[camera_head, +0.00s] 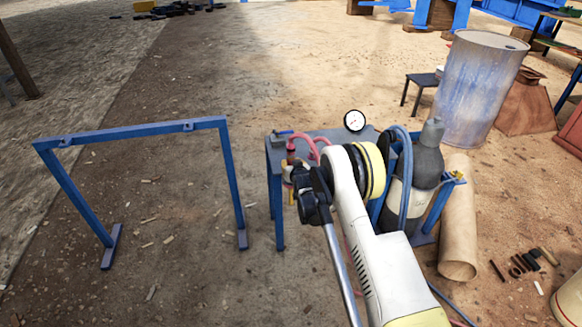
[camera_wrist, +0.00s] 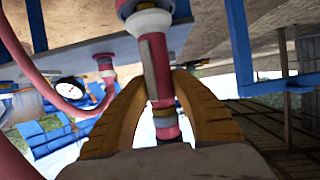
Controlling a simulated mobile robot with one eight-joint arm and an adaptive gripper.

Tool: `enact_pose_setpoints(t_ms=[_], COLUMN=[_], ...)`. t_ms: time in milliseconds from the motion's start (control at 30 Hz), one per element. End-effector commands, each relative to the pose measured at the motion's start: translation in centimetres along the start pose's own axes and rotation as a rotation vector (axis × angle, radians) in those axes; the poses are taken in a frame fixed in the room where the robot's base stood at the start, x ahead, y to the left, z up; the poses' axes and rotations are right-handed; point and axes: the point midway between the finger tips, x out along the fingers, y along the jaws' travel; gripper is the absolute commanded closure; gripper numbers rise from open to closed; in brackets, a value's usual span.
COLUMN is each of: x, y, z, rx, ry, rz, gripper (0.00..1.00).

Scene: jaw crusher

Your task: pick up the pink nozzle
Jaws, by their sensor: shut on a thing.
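The pink nozzle (camera_wrist: 154,52) has a grey strip on its side, pale collars at one end and a brass-coloured ring. In the wrist view it runs between the yellow fingers of my gripper (camera_wrist: 164,84), which are shut on it. In the head view the nozzle (camera_head: 291,147) is small and dark pink at the left end of the grey table (camera_head: 327,134). My gripper there is mostly hidden behind my arm's wrist. A pink hose (camera_head: 309,142) curves over the table beside it, and a hose (camera_wrist: 55,103) also shows in the wrist view.
A round gauge (camera_head: 354,120) stands at the table's back edge. A gas cylinder (camera_head: 426,163) and a brown tube (camera_head: 457,225) are right of my arm. A blue frame (camera_head: 228,165) stands left. The ground behind the table is mostly clear.

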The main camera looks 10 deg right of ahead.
Motion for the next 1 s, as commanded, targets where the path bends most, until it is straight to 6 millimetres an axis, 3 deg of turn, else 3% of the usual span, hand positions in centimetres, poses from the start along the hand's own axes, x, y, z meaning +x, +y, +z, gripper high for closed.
enact_pose_setpoints(t_ms=[600,800,1000], x=[-4.9,-5.9,-6.4], y=[0.0,0.0,0.0], z=[-11.7,-14.2,-15.4], rx=[0.0,0.0,0.0], ry=[0.001,0.001,0.001], rz=[0.0,0.0,0.0], gripper=[1.0,1.0,1.0])
